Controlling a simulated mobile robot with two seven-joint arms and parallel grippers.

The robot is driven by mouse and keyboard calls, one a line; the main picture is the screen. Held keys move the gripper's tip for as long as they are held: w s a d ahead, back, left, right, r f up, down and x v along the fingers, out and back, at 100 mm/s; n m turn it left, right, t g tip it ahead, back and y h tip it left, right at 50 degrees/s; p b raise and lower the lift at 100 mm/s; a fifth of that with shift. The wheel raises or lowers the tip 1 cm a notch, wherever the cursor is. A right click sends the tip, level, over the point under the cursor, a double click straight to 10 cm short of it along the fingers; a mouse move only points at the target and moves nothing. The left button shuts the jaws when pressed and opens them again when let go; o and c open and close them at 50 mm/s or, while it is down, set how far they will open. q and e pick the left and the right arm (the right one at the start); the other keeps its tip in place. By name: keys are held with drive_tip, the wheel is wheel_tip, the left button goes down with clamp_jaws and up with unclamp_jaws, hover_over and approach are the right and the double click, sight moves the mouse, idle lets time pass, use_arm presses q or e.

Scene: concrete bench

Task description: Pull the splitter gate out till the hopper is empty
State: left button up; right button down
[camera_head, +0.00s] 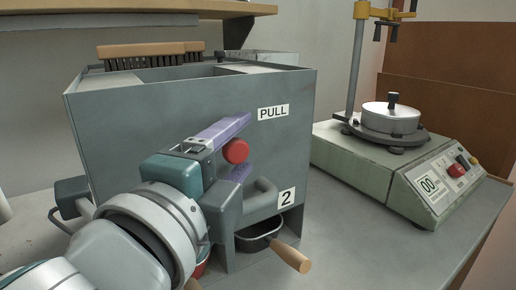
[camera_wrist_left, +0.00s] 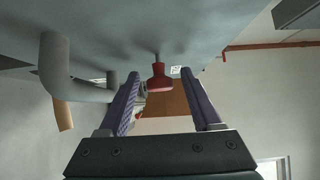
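The splitter is a grey metal box (camera_head: 120,125) with a "PULL" label and a "2" label on its front. The red knob (camera_head: 236,151) of the gate sticks out below the "PULL" label. My left gripper (camera_head: 247,143) is open, one purple finger above the knob and one below. In the left wrist view the red knob (camera_wrist_left: 160,78) sits between the two spread fingers, with gaps on both sides. The hopper opening (camera_head: 190,73) shows at the top of the box, but its contents cannot be seen. My right gripper is not in view.
A dark pan (camera_head: 258,238) with a wooden handle (camera_head: 291,257) sits under the box, below a curved grey pipe (camera_head: 262,196). A reddish container is partly hidden behind my arm. Brushes (camera_head: 140,55) stand behind the box. A green machine (camera_head: 375,160) stands at the right.

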use_arm(q)
clamp_jaws()
idle(0.3)
idle(1.0)
